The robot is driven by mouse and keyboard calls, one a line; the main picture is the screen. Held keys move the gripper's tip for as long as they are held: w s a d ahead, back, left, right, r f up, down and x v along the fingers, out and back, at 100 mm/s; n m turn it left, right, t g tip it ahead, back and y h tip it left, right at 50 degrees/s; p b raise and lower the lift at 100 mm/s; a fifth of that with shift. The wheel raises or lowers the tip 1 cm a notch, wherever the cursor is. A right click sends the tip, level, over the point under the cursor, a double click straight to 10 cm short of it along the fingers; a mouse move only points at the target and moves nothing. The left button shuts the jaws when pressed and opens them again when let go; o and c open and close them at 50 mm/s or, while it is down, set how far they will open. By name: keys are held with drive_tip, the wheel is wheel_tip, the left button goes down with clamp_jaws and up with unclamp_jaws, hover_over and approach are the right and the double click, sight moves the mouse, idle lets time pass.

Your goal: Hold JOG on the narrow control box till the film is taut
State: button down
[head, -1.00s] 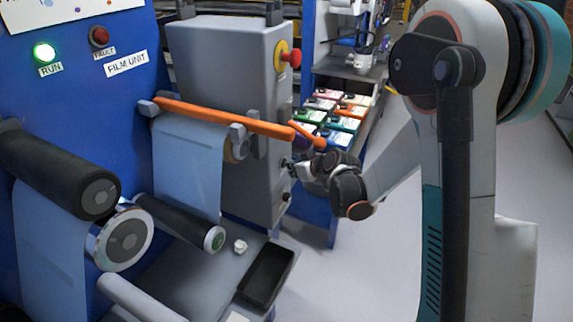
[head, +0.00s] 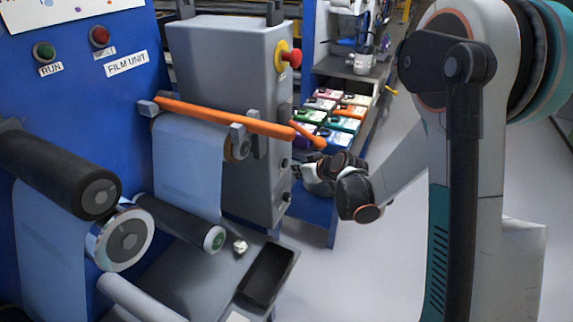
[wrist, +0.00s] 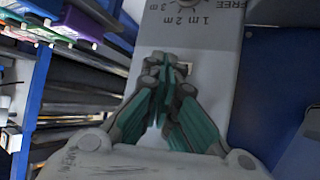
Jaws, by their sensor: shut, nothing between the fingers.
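The narrow grey control box (head: 235,110) stands beside the blue film unit, with a red knob on a yellow collar (head: 291,59) high on its narrow face. My gripper (head: 297,171) is at that narrow face, low down, with its fingers closed and empty. In the wrist view the closed fingertips (wrist: 163,88) lie over a small fitting on the grey face (wrist: 207,60); they hide most of it, and I cannot tell whether they touch it. No JOG label is readable. The pale blue film (head: 187,165) runs smooth from under an orange bar (head: 225,118) to a dark roller (head: 180,222).
The RUN lamp (head: 44,52) is dark. A dark tray (head: 266,272) and a small white crumpled piece (head: 240,246) lie below the box. Coloured boxes (head: 330,120) fill a shelf behind my gripper. An orange lever (head: 308,136) juts out just above it. Floor to the right is open.

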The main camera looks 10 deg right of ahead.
drive_tip(key=shift+s+d, duration=0.75)
drive_tip(key=shift+d, duration=0.3)
drive_tip(key=shift+s+d, duration=0.75)
drive_tip(key=shift+d, duration=0.25)
drive_tip(key=s+a+r+m+g+h, duration=0.1)
drive_tip(key=s+r+m, duration=0.1)
drive_tip(key=s+r, duration=0.7)
drive_tip(key=s+a+r+m+g+h, duration=0.15)
drive_tip(key=s+r, duration=0.35)
drive_tip(key=s, duration=0.8)
drive_tip(key=s+d+m+h, duration=0.1)
drive_tip(key=s, duration=0.8)
drive_tip(key=shift+s+h, duration=0.35)
